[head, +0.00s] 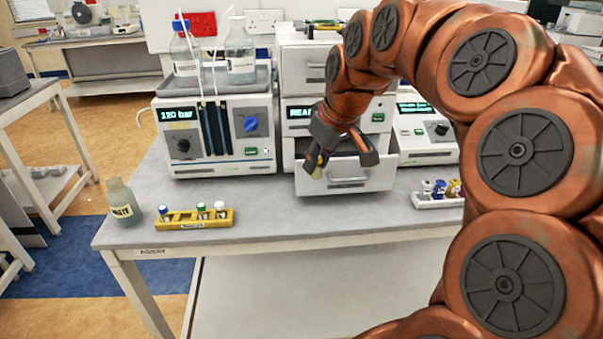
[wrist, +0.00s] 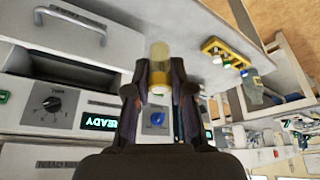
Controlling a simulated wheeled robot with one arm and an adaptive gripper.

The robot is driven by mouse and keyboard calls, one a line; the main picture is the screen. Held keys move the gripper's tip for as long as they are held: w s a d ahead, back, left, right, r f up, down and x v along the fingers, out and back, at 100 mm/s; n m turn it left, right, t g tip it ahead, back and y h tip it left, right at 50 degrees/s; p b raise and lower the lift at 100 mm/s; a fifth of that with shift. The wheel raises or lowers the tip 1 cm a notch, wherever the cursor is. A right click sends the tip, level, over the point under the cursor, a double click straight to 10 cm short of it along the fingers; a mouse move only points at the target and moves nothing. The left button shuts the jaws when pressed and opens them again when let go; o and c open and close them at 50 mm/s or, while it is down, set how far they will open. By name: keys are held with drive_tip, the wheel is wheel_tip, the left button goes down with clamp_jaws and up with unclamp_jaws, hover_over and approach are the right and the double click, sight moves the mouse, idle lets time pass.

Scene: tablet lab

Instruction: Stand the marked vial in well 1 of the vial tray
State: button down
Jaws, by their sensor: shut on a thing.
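My gripper (head: 322,165) is in front of the open instrument drawer, above the bench. In the wrist view my gripper (wrist: 160,85) is shut on a small vial (wrist: 160,56) with clear yellowish glass and an orange-yellow band between the fingertips. I cannot make out a mark on it. In the head view the fingers hide most of it. A yellow vial tray (head: 230,219) lies on the bench, front left of the gripper. It holds blue-, green- and white-capped vials, with a gap between the blue and green ones. The tray (wrist: 209,43) also shows in the wrist view; its well numbers are unreadable.
A white rack (head: 425,201) with blue- and yellow-topped vials sits at the right, partly behind my arm. The open drawer (head: 345,182) juts out over the bench. A pump unit (head: 215,140) stands behind the tray.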

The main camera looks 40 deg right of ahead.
drive_tip(key=w+d+r+p, duration=0.1)
drive_tip(key=w+d+p, duration=0.4)
drive_tip(key=w+d, duration=0.85)
drive_tip(key=shift+w+a+f+p, duration=0.15)
drive_tip(key=shift+f+p, duration=0.55)
drive_tip(key=shift+f, duration=1.45)
drive_tip(key=shift+s+a+f+p, duration=0.15)
drive_tip(key=shift+f+p, duration=0.5)
drive_tip(key=shift+f, duration=1.5)
wheel_tip(320, 180, down, 2)
drive_tip(key=shift+w+a+f+p, duration=0.1)
drive_tip(key=shift+w+f+p, duration=0.05)
drive_tip(key=shift+p, duration=0.3)
drive_tip(key=shift+w+f+p, duration=0.1)
drive_tip(key=shift+f+p, duration=0.05)
drive_tip(key=shift+p, duration=0.15)
drive_tip(key=shift+f, duration=0.15)
drive_tip(key=shift+f+b, duration=0.65)
drive_tip(key=shift+b, duration=0.2)
drive_tip(key=c, duration=1)
unclamp_jaws()
